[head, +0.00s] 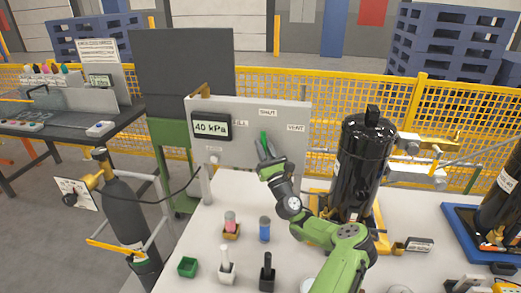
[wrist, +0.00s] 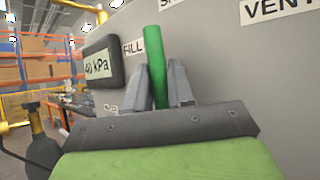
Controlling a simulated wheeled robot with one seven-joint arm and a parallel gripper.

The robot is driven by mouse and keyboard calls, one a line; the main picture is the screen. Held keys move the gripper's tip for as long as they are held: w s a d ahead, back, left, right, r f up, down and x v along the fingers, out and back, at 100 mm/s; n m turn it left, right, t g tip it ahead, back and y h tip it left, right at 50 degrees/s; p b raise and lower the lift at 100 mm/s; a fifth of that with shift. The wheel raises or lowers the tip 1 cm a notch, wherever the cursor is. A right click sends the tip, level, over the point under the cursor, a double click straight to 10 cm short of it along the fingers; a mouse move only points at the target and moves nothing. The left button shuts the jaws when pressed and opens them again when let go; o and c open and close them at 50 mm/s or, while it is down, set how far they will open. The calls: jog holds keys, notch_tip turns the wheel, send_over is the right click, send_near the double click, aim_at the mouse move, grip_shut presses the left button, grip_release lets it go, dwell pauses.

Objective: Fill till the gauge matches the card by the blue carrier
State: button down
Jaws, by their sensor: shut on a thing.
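A grey panel (head: 235,155) carries a gauge (head: 211,127) reading 40 kPa and labels FILL, SHUT (head: 268,112) and VENT (head: 295,127). My gripper (head: 266,150) is shut on a green lever (wrist: 154,60) on the panel. The lever stands nearly upright in the wrist view, just right of the FILL label (wrist: 133,47); the SHUT label is partly cut off above. A blue carrier (head: 461,226) stands at the right edge under a dark tank (head: 502,205). A small dark plate (head: 503,268) lies by it; I cannot read any value.
A black tank (head: 364,160) stands in a yellow carrier (head: 382,240), right of my arm, with a small card (head: 419,245) beside it. Small blocks and pegs, including a blue cylinder (head: 265,229) and green box (head: 187,267), occupy the table front. A grey cylinder (head: 126,215) stands left.

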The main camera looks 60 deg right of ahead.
jog(key=shift+s+d+m+h, duration=0.1)
jog(key=shift+s+m+h, duration=0.05)
jog(key=shift+m+h, duration=0.35)
jog(key=c, duration=1.3)
grip_release()
jog(key=shift+c, duration=0.2)
jog(key=shift+s+f, duration=0.1)
jog(key=v, duration=1.5)
jog(key=shift+s+a, duration=0.2)
jog(key=shift+s, duration=0.1)
